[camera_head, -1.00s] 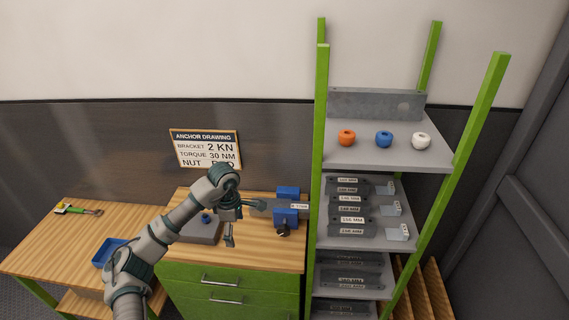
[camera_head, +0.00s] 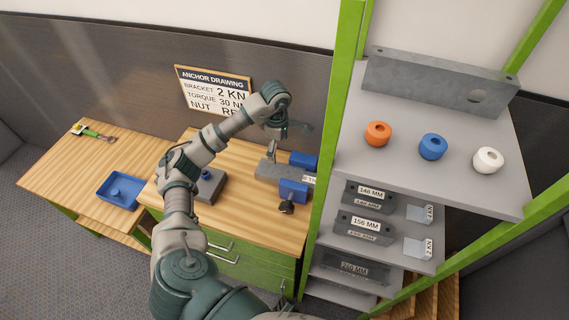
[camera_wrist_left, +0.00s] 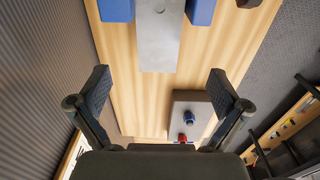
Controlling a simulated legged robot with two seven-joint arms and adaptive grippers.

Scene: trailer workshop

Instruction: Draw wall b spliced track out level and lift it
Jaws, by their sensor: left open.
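A grey metal track (camera_head: 268,170) lies on the wooden bench between two blue vise blocks (camera_head: 293,190). A white label near its right end is partly hidden and I cannot read it fully. In the left wrist view the track (camera_wrist_left: 160,40) runs lengthwise away from me between the blue blocks (camera_wrist_left: 201,10). My left gripper (camera_head: 288,140) is above and behind the track in the head view, apart from it. In the left wrist view its fingers (camera_wrist_left: 158,82) are spread wide and empty, with the near track end between and beyond them. My right gripper is not in view.
A grey block (camera_head: 210,188) with a blue knob sits left of the track. A blue tray (camera_head: 121,190) is on the left table. The green-posted shelf (camera_head: 432,175) stands close on the right, holding coloured rings and labelled brackets. A sign (camera_head: 215,90) is behind.

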